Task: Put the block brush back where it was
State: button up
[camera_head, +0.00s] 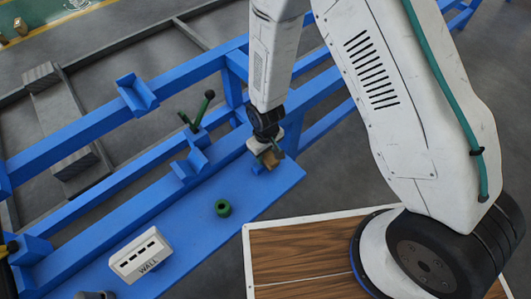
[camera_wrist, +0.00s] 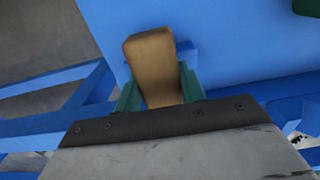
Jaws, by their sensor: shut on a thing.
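The block brush, a tan wooden block, shows in the wrist view (camera_wrist: 153,62) between the two green fingers of my gripper (camera_wrist: 160,88). My gripper is shut on it. In the head view my gripper (camera_head: 266,150) hangs over the right part of the blue shelf (camera_head: 262,192), near its back edge. The brush (camera_head: 271,158) shows there as a small brown piece under the gripper. Its bristles are not clearly visible. I cannot tell whether the brush touches the shelf.
A green ring (camera_head: 222,208) lies on the shelf to the left of my gripper. A white box marked WALL (camera_head: 141,257) stands at the front left. Blue brackets and a dark lever with a ball knob (camera_head: 209,95) rise behind. A wooden-topped platform (camera_head: 295,252) is at front right.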

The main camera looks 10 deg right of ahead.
jog(key=shift+f, duration=0.1)
jog(key=o, duration=1.3)
notch_tip(320, 180, up, 12)
jog(key=s+d+r+m, duration=0.2)
jog(key=d+r, duration=0.4)
jog(key=r, duration=0.4)
jog(key=s+d+r+m, duration=0.1)
jog(key=d+r, duration=0.4)
jog(key=r, duration=0.5)
jog(key=s+d+r+m, duration=0.1)
jog(key=s+d+r, duration=0.2)
jog(key=s+r, duration=0.1)
jog(key=s+d+r+m, duration=0.1)
jog(key=s+d+r, duration=0.2)
jog(key=s, duration=0.4)
jog(key=s+d+r+m+t, duration=0.1)
jog(key=s+d+r, duration=0.2)
jog(key=s+r, duration=0.2)
jog(key=shift+s+d+r+m, duration=0.25)
jog(key=shift+s+d+m, duration=0.05)
jog(key=shift+d+m, duration=0.1)
